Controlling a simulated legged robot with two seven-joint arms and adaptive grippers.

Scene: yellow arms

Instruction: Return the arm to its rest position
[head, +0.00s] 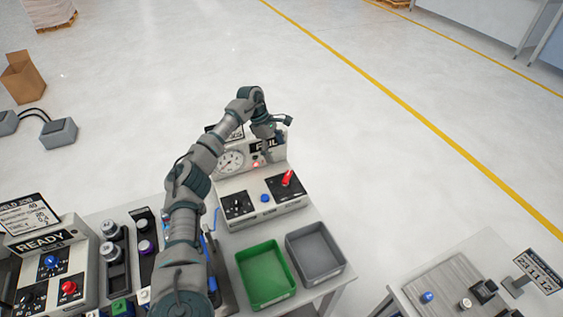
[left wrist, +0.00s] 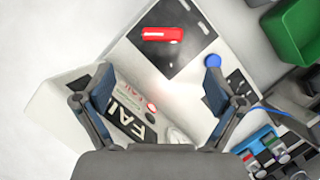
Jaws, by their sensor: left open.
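My left arm (head: 182,225) comes up from the bottom and reaches over the table. My left gripper (head: 272,140) is above the upper part of a light test station. In the left wrist view the two fingers (left wrist: 158,92) are spread apart with nothing between them. The station (head: 262,203) has a round gauge (head: 230,161), a FAIL sign (head: 266,144), a lit red lamp (head: 256,164), a blue button (head: 265,198) and a red lever or handle (head: 288,178). The gripper partly hides the FAIL sign. My right gripper is not in view.
A green bin (head: 264,274) and a grey bin (head: 315,252) stand in front of the station. A READY panel (head: 48,262) and dark holders with round parts (head: 114,254) are at left. Another table (head: 452,282) is at lower right. Floor behind the station is clear.

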